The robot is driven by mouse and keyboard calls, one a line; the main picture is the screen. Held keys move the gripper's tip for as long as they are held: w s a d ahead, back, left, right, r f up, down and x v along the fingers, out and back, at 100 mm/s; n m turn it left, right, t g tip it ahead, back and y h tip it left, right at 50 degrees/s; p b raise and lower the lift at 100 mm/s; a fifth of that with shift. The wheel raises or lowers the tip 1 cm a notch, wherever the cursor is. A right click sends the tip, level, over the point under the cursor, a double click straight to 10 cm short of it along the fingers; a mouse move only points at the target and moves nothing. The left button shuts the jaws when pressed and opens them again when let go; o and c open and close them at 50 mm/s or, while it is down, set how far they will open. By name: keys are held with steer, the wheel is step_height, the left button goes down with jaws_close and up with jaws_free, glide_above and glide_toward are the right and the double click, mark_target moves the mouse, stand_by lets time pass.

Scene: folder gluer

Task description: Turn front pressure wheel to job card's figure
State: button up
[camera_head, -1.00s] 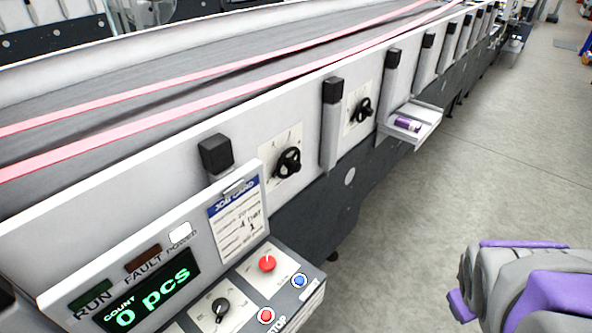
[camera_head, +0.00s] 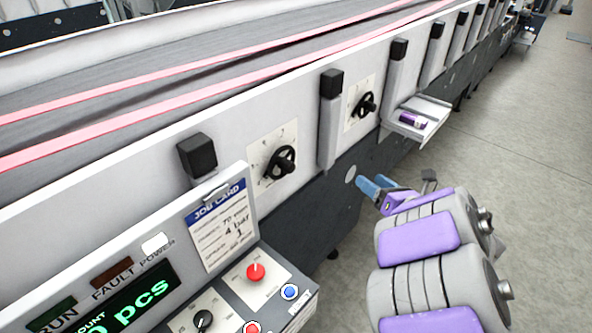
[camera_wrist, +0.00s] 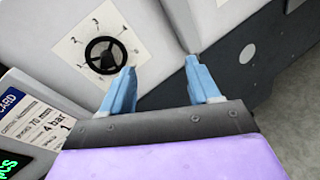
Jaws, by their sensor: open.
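Two black handwheels sit on white scale plates on the machine's pale side: a nearer one (camera_head: 282,163) and a farther one (camera_head: 365,104). One wheel (camera_wrist: 105,55) shows in the wrist view, with a 2 and a 3 legible on its scale. The pointer's setting is too small to read. The job card (camera_head: 222,228) stands on the control panel; "4 bar" is legible, also on the card in the wrist view (camera_wrist: 35,122). My gripper (camera_head: 368,186) is open and empty, right of the nearer wheel and lower. In the wrist view its blue fingers (camera_wrist: 161,66) stand apart, the left tip near the wheel's lower right.
The control panel (camera_head: 300,306) with red and blue buttons juts out at the lower left. A small tray (camera_head: 433,110) with a purple item sticks out beyond the farther wheel. The floor at right is clear.

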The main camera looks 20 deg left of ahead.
steer(key=s+a+f+n+g+y, duration=0.2)
steer(key=s+a+n+g+y, duration=0.2)
steer(key=s+a+n, duration=0.2)
glide_toward(293, 169)
steer(key=x, duration=1)
steer(key=shift+a+b, duration=0.1)
steer(key=shift+b, duration=0.2)
steer(key=c, duration=1)
